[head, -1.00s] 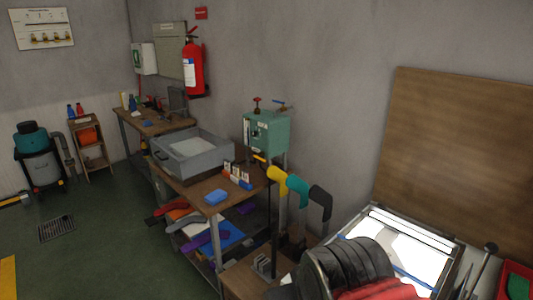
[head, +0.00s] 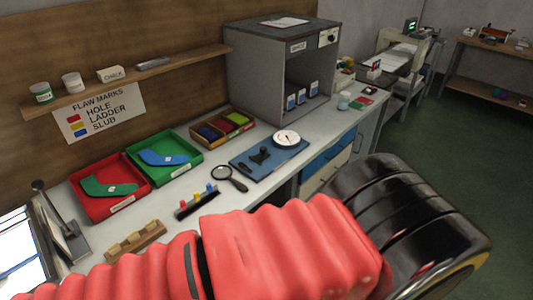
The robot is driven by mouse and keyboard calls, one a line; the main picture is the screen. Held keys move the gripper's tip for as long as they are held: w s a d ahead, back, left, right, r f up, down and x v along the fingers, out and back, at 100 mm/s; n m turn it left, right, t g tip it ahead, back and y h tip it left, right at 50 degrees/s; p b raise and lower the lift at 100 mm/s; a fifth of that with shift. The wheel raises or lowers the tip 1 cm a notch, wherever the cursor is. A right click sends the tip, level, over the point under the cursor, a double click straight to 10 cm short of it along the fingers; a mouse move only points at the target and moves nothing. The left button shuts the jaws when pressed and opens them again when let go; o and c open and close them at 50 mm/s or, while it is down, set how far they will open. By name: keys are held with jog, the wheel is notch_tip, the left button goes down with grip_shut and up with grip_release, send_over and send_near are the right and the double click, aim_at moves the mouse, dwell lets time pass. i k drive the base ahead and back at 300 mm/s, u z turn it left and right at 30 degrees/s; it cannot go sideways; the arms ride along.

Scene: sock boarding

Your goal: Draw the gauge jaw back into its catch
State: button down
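The gauge lies on the bench, right of centre in the head view. It has a blue base plate (head: 250,167), a round white dial (head: 287,139) at its right end and a small black part (head: 260,157) on the plate, perhaps the jaw. At this size I cannot tell the jaw from the catch, or how they stand to each other. My arm in its red sleeve crosses the foreground below the gauge. My gripper is not in view.
A red tray (head: 77,203) and a green tray (head: 134,176) each hold a cut piece. A magnifier (head: 226,176), a rack of coloured pegs (head: 196,202) and a wooden block (head: 136,241) lie nearer. A grey cabinet (head: 262,70) stands behind the gauge. A shelf (head: 130,84) runs along the back board.

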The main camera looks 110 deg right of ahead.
aim_at(259, 158)
jog(key=z, duration=0.4)
jog(key=k, duration=0.25)
jog(key=z, duration=4.3)
